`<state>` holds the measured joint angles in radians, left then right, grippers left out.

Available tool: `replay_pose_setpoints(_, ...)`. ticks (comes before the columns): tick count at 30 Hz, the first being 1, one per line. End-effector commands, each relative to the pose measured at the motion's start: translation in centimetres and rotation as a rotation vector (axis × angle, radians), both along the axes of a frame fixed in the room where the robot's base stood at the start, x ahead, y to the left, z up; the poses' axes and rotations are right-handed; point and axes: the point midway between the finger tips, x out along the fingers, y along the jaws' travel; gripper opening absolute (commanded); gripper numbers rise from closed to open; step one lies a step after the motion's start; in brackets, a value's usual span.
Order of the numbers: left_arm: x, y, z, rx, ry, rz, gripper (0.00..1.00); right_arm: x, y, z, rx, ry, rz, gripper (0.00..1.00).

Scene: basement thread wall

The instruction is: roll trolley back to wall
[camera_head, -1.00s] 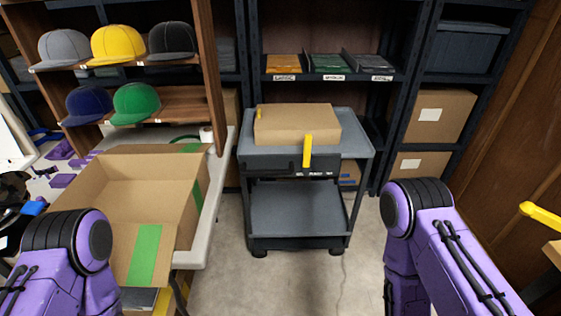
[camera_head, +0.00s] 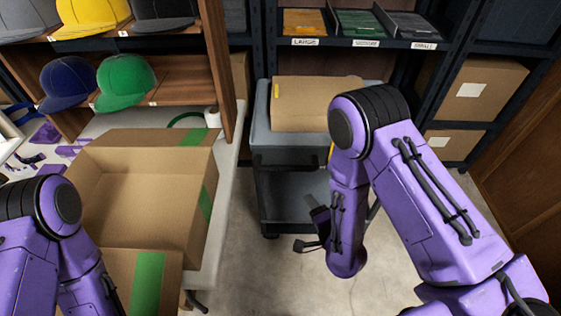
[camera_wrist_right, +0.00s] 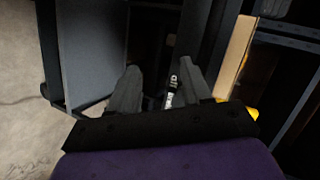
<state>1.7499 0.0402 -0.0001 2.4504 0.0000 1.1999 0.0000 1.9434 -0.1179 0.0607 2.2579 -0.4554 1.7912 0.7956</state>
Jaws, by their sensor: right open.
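The grey trolley (camera_head: 262,125) stands on the floor in front of the dark shelving. Its top tray carries a closed cardboard box (camera_head: 300,100). Its lower shelf (camera_head: 285,195) looks empty where I can see it. My right arm hides the trolley's right side. My right gripper (camera_head: 312,232) is low at the trolley's front; it is open and I see nothing held. In the right wrist view its two fingers (camera_wrist_right: 158,85) are apart, with a grey panel (camera_wrist_right: 95,50), likely the trolley's, to the left. I cannot tell whether they touch it. My left gripper is out of view.
A table with an open cardboard box (camera_head: 130,195) stands left of the trolley. A wooden cap rack (camera_head: 180,85) is behind it. Shelving with labelled trays (camera_head: 365,28) and boxes (camera_head: 480,92) is at the back. Bare floor (camera_head: 245,285) lies in front of the trolley.

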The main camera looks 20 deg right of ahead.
Motion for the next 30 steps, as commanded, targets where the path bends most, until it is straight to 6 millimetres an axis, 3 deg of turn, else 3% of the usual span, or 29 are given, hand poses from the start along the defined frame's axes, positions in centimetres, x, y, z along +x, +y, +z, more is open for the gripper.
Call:
replay_pose_setpoints(1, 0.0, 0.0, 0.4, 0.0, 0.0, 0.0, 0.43, 1.8, 1.2, 2.4, 0.12, -0.087, -0.003, 0.48)
replay_pose_setpoints(3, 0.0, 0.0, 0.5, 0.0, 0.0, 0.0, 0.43, 3.3, 2.4, 4.4, 0.254, -0.165, -0.002, 0.48)
replay_pose_setpoints(5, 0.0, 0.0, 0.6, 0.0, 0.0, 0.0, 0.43, 4.2, 2.9, 5.1, 0.311, -0.192, -0.001, 0.48)
replay_pose_setpoints(18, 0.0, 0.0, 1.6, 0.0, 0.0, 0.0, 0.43, 12.6, 4.2, 3.5, 0.32, -0.194, 0.003, 0.48)
replay_pose_setpoints(22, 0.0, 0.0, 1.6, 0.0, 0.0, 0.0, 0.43, 13.8, 4.3, 3.2, 0.32, -0.193, 0.0, 0.48)
replay_pose_setpoints(30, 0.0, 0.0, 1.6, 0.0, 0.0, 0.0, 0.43, 14.1, 4.3, 3.1, 0.32, -0.191, 0.001, 0.48)
